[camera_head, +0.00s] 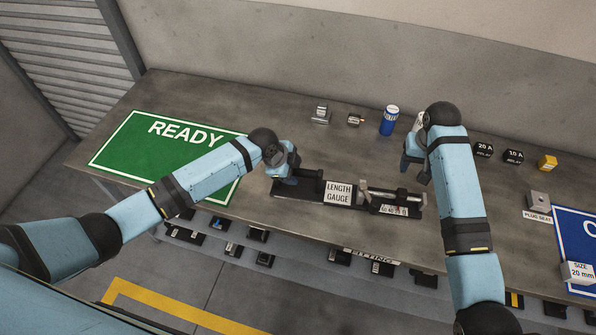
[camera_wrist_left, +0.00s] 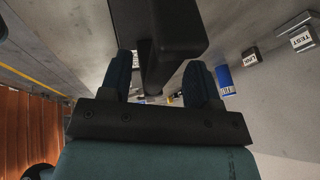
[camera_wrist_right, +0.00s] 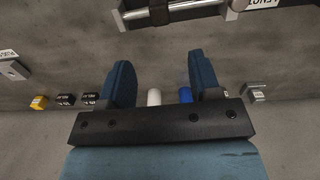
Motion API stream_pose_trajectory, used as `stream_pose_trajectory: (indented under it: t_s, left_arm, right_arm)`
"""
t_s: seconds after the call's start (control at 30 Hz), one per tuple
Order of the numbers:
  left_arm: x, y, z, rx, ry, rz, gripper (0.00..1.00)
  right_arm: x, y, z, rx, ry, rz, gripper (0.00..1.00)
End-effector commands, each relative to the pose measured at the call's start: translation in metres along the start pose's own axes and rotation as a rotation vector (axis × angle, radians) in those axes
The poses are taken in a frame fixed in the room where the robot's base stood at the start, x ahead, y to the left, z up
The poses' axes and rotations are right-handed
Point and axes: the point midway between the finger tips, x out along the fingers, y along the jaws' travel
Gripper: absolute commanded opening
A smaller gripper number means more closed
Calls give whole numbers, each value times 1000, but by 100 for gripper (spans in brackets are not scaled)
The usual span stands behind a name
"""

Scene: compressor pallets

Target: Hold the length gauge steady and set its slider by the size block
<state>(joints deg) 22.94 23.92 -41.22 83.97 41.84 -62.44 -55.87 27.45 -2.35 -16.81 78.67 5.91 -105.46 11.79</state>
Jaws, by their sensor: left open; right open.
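The length gauge (camera_head: 312,186) lies on the bench, a long dark bar with a white label and a metal rail with upright pieces at its right. Its rail shows at the top of the right wrist view (camera_wrist_right: 185,10). Which metal piece is the slider I cannot tell surely. My left gripper (camera_head: 290,178) is open at the gauge's left end; a dark part shows between its fingers in the left wrist view (camera_wrist_left: 160,80). My right gripper (camera_head: 414,168) is open and empty behind the rail's right end, apart from it. The white size block (camera_head: 578,273), marked 20 mm, sits at far right by the blue mat.
A green READY mat (camera_head: 135,150) lies at left. Behind the gauge stand metal parts (camera_head: 321,114) and a blue can (camera_head: 389,122). Black relays (camera_head: 484,150), a yellow block (camera_head: 547,162) and a plug seat (camera_head: 538,202) are at right. Bench space between gauge and plug seat is clear.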

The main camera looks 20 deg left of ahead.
Motion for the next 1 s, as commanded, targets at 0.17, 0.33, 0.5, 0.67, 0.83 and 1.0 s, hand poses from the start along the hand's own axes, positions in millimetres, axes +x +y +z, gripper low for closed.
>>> stream_pose_trajectory:
  t_s: [0.17,0.33,0.5,0.67,0.83,1.0]
  left_arm:
    - [-39,0,1,2,-1,-1,56]
    - [-73,1,0,1,-1,1,56]
    - [-95,1,0,0,-1,4,56]
    - [-102,2,0,-1,-1,5,56]
    - [-102,3,0,-3,1,4,56]
    - [-84,25,-8,-83,45,-35,56]
  right_arm:
    - [0,0,0,0,0,0,57]
    - [0,0,0,0,0,0,57]
    - [0,0,0,0,0,0,57]
    - [0,0,0,0,0,0,57]
    - [2,0,1,0,2,-1,57]
    - [36,3,21,-7,67,-22,57]
